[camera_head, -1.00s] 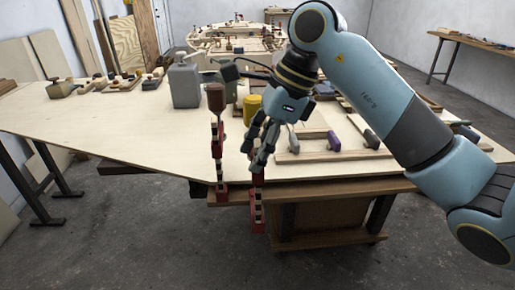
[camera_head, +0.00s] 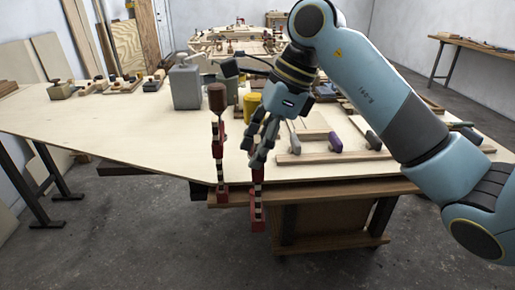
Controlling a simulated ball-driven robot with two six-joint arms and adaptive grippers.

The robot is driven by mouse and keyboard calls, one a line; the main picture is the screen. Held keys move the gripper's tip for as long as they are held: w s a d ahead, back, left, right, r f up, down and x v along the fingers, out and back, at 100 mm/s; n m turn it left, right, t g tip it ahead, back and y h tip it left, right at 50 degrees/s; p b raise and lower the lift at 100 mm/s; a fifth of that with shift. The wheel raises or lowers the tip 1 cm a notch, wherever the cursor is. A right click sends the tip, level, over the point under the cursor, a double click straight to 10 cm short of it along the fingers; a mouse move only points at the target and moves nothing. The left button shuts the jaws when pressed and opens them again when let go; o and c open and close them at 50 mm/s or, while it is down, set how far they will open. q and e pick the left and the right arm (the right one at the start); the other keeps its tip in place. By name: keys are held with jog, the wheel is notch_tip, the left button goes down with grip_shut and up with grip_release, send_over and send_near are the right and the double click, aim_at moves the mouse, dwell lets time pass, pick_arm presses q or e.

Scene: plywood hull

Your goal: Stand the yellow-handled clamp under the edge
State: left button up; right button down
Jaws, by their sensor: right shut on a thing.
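The yellow-handled clamp has a yellow handle (camera_head: 250,106) at the top, partly behind my fingers. Its striped bar runs down to a red lower jaw (camera_head: 258,222), which hangs below the front edge of the plywood hull table (camera_head: 120,131). The clamp looks upright. My right gripper (camera_head: 257,156) is shut on it around the upper bar. To its left, a brown-handled clamp (camera_head: 217,98) stands upright at the same edge. Contact between the held clamp and the edge cannot be told. My left gripper is not in view.
A grey canister (camera_head: 185,87) stands behind the clamps. A wooden rack with grey and purple-handled tools (camera_head: 335,142) lies right of my gripper. A wooden ledge (camera_head: 330,191) runs below the edge.

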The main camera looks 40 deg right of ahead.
jog(key=shift+b, duration=0.35)
dwell(0.3)
jog(key=shift+w, duration=0.1)
jog(key=shift+w+d+b, duration=0.55)
jog(key=shift+w+d, duration=0.05)
jog(key=shift+w, duration=0.35)
jog(key=shift+w+d+b, duration=0.55)
jog(key=shift+w, duration=0.35)
jog(key=shift+w+d+b, duration=0.45)
jog(key=shift+w, duration=0.25)
jog(key=shift+w+d+b, duration=0.4)
jog(key=shift+w, duration=0.35)
jog(key=shift+w+d+b, duration=0.45)
jog(key=shift+w, duration=0.25)
jog(key=c, duration=0.8)
grip_release()
